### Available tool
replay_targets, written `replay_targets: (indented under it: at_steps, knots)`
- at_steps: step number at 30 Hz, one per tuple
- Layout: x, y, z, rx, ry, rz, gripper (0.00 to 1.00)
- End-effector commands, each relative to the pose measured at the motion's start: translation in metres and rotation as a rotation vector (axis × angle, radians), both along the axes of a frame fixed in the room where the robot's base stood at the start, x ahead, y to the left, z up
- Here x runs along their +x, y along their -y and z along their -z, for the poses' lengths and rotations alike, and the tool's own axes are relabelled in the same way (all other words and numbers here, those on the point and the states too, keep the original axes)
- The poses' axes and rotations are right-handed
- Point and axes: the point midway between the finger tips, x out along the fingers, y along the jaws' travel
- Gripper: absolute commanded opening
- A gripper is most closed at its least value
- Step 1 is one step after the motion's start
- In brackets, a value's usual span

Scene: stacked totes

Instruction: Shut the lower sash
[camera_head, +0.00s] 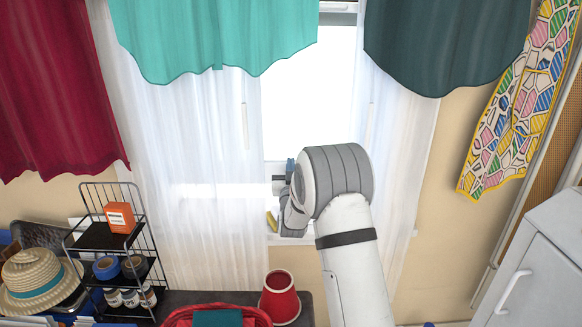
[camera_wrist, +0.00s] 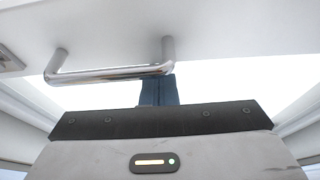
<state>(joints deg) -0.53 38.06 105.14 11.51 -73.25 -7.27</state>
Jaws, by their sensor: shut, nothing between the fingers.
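The window (camera_head: 300,110) stands behind sheer white curtains, bright with daylight. In the wrist view the white rail of the sash (camera_wrist: 230,35) crosses the top, with a chrome bar handle (camera_wrist: 110,73) on it. My gripper (camera_wrist: 158,92) is shut and empty; its blue fingers end at the right part of the handle bar. Whether they touch it I cannot tell. In the head view my gripper (camera_head: 289,172) is at the window, partly hidden by my wrist. My arm hides part of the lower window. A bright band shows below the rail in the wrist view.
A red pot (camera_head: 280,298) and a red basket (camera_head: 180,318) stand below. A wire shelf (camera_head: 105,240) and straw hat (camera_head: 38,280) are at left, a white cabinet (camera_head: 540,270) at right. A small yellow object (camera_head: 271,221) is near the sill.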

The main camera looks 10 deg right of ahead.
Motion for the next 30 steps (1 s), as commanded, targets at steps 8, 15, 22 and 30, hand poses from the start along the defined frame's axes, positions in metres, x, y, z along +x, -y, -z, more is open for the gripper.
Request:
replay_targets:
  at_steps: [8,15,22,30]
  knots:
    - [0.0,0.0,0.02,0.0,-0.007,-0.001,0.0]
    - [0.0,0.0,0.018,0.001,-0.005,-0.001,0.0]
    - [0.0,0.0,-0.006,0.0,0.0,0.0,0.0]
    - [-0.039,-0.008,-0.008,-0.001,-0.008,0.0,0.0]
